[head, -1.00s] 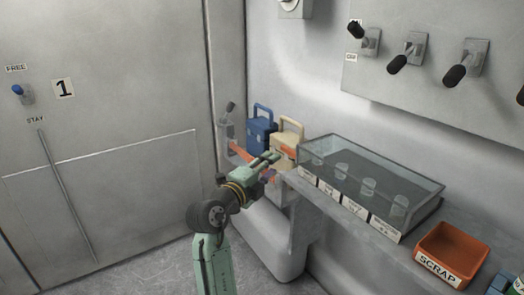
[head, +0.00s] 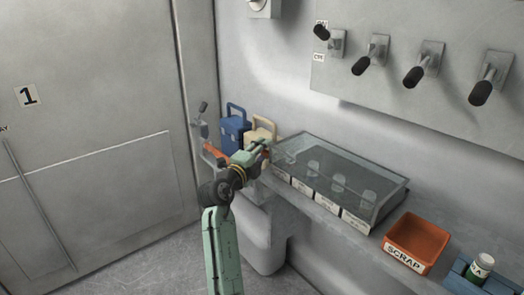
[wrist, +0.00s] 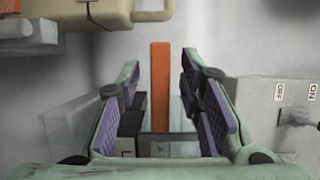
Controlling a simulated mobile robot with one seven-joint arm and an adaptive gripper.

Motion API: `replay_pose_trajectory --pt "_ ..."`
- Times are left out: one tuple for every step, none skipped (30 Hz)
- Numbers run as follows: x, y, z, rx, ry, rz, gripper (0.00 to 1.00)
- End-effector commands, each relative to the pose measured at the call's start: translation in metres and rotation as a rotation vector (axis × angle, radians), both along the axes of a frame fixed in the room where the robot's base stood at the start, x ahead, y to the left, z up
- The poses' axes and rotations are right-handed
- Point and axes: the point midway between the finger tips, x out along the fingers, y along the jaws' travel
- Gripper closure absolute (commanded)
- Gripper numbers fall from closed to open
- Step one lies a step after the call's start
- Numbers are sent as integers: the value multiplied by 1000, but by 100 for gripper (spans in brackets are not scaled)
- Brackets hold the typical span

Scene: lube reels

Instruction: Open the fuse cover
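The clear fuse cover (head: 350,168) is down over a tray on the wall shelf, with several small clear fuses showing through it. My gripper (head: 262,146) is just left of the cover's left end, in front of the cream case. In the wrist view its two purple-padded fingers (wrist: 174,105) are wide apart. An orange bar (wrist: 160,80) shows between them, and I cannot tell how deep it lies. No grip on it is visible. A faint clear panel (wrist: 70,125) shows left of the fingers; I cannot tell whether it is the cover.
A blue case (head: 234,132) and a cream case (head: 262,130) stand behind my gripper. A grey OFF/ON box (wrist: 265,100) is right of the fingers in the wrist view. An orange SCRAP bin (head: 418,240) stands farther right. Black-handled levers (head: 362,65) line the wall above.

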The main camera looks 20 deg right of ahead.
Motion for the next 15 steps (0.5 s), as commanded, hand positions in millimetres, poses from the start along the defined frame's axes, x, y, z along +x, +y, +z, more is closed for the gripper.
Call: replay_pose_trajectory --pt "0 0 0 0 0 0 67" --pt "0 0 0 0 0 0 67" --pt "0 0 0 0 0 0 70" --pt "0 0 0 0 0 0 72" --pt "0 0 0 0 0 0 74" --pt "0 0 0 0 0 0 77" --pt "0 0 0 0 0 0 79" --pt "0 0 0 0 0 0 81" --pt "0 0 0 0 0 0 83" --pt "0 0 0 0 0 0 85" --pt "0 0 0 0 0 0 87" --pt "0 0 0 0 0 0 90" --pt "0 0 0 0 0 0 92" --pt "0 0 0 0 0 0 94" --pt "0 0 0 0 0 0 97"
